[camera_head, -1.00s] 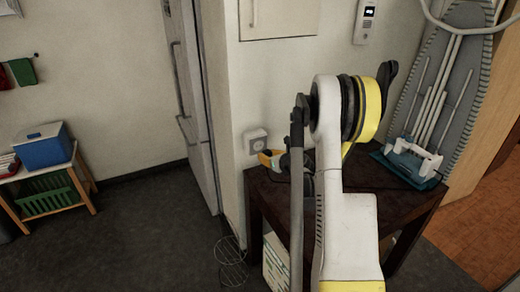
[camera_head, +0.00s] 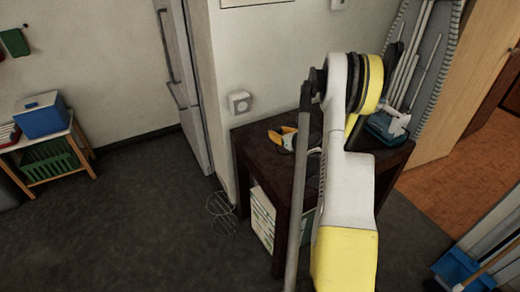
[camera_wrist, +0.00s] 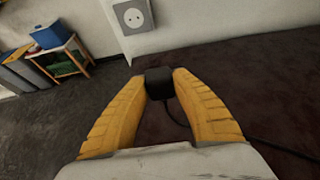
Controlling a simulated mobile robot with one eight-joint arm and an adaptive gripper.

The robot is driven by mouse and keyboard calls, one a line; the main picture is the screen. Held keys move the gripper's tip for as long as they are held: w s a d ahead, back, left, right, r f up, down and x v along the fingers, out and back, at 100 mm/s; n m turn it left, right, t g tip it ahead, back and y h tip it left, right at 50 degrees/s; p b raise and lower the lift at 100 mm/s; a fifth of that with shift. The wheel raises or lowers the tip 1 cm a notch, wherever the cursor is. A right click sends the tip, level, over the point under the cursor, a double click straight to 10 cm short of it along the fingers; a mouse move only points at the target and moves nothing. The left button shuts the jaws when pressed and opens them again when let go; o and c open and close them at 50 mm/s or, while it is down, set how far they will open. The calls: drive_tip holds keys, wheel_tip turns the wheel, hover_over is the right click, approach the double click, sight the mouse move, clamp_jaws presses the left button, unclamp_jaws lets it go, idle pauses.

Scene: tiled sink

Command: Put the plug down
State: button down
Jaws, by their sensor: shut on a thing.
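The plug (camera_wrist: 159,84) is a small black block with a dark cable (camera_wrist: 268,141) trailing to the right over the dark table (camera_wrist: 240,75). My gripper (camera_wrist: 160,76) has yellow-orange fingers, shut on the plug from both sides in the wrist view. In the head view my gripper (camera_head: 276,137) is over the left part of the table (camera_head: 262,160), in front of the wall socket (camera_head: 239,102). The plug is apart from the socket. I cannot tell whether the plug touches the tabletop.
The socket also shows in the wrist view (camera_wrist: 133,16). A blue box (camera_head: 42,115) sits on a small wooden shelf at the left. A blue-white iron (camera_head: 388,127) and ironing board stand at the table's right. The tabletop around my gripper looks clear.

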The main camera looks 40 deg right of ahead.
drive_tip(key=b, duration=0.3)
hover_over(258, 151)
wheel_tip(258, 151, down, 6)
drive_tip(key=shift+w+d+r, duration=0.1)
drive_tip(key=shift+r, duration=0.1)
drive_tip(key=shift+f+b, duration=0.95)
drive_tip(key=shift+f, duration=0.85)
drive_tip(key=shift+f, duration=0.1)
drive_tip(key=shift+f, duration=0.55)
drive_tip(key=c, duration=1.2)
unclamp_jaws()
drive_tip(key=shift+o, duration=0.2)
